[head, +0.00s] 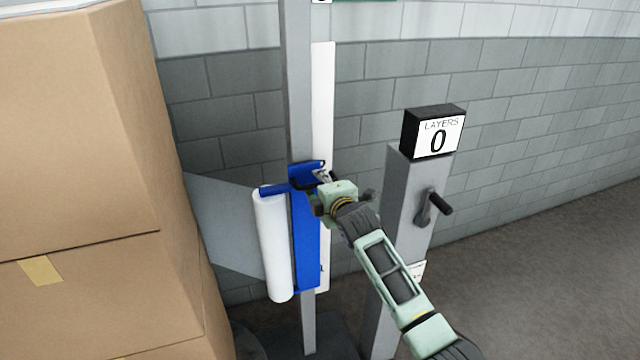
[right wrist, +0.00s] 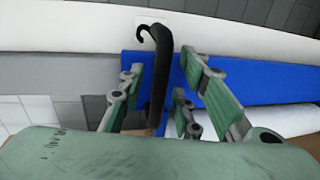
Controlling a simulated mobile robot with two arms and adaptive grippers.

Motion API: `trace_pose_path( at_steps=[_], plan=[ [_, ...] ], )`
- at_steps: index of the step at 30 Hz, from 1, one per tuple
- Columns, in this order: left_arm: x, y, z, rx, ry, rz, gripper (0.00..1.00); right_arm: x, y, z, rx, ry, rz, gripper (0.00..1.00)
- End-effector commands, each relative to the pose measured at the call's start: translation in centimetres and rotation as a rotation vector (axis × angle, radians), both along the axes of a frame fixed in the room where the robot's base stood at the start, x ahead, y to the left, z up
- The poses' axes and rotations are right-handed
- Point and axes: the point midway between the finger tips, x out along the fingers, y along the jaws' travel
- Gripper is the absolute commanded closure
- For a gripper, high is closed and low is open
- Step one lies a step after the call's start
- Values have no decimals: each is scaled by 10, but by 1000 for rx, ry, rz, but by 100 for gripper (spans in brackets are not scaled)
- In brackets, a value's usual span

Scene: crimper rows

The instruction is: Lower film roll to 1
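The white film roll (head: 273,245) hangs upright on a blue carriage (head: 307,235) on a grey post (head: 299,100). A white strip (head: 323,90) runs along the post; no numbers are readable on it. My right gripper (head: 322,177) is at the carriage's upper end. In the right wrist view, a black hooked handle (right wrist: 159,70) stands between the fingers of my right gripper (right wrist: 164,78), with gaps on both sides. The fingers are open around it. The blue carriage (right wrist: 235,80) also shows there behind the fingers. My left gripper is out of view.
Stacked cardboard boxes (head: 80,150) fill the left side. A grey pedestal (head: 405,200) to the right carries a black "LAYERS" box reading 0 (head: 437,136) and a crank (head: 432,210). My right forearm passes in front of the pedestal. Open floor (head: 540,280) lies at right.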

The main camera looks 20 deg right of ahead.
Motion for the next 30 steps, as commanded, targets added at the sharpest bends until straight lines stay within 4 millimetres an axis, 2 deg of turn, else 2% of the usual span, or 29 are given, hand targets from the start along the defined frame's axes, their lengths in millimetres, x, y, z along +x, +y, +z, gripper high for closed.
trace_pose_path(
  at_steps=[5, 16, 30],
  plan=[
    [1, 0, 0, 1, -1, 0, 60, 0, 0, 0, 1, 0, 0, 69],
    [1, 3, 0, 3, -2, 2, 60, 0, 0, 0, 1, 0, 1, 100],
    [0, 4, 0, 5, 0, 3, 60, 0, 0, 0, 1, 0, 0, 100]
  ],
)
